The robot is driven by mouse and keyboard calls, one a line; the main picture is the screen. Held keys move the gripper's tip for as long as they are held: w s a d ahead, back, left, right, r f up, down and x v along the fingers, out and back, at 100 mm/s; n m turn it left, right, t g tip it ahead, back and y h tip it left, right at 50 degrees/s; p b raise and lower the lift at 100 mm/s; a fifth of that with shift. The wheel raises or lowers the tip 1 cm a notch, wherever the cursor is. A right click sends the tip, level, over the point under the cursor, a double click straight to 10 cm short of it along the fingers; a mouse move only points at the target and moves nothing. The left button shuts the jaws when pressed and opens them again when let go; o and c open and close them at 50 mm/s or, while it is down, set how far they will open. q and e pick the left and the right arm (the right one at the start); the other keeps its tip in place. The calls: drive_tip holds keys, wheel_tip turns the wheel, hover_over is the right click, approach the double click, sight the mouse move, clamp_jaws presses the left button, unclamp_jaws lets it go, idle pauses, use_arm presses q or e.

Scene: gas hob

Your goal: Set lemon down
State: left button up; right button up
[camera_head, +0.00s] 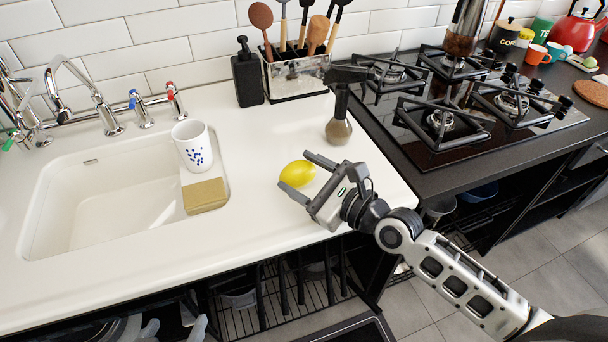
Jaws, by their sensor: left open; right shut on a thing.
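The yellow lemon (297,173) is at the right part of the white counter, left of the hob. My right gripper (305,177) reaches in from the right and is shut on the lemon, with one finger on each side of it. The lemon is low over the counter; I cannot tell whether it touches the surface. I cannot make out my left gripper in this view.
A white mug (192,146) and a sponge-like block (205,196) are by the sink (110,200). The gas hob (470,115) is right. Counter between block and lemon is clear.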

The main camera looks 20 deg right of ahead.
drive_tip(key=shift+f, duration=0.15)
drive_tip(key=o, duration=1)
drive_tip(key=shift+o, duration=0.2)
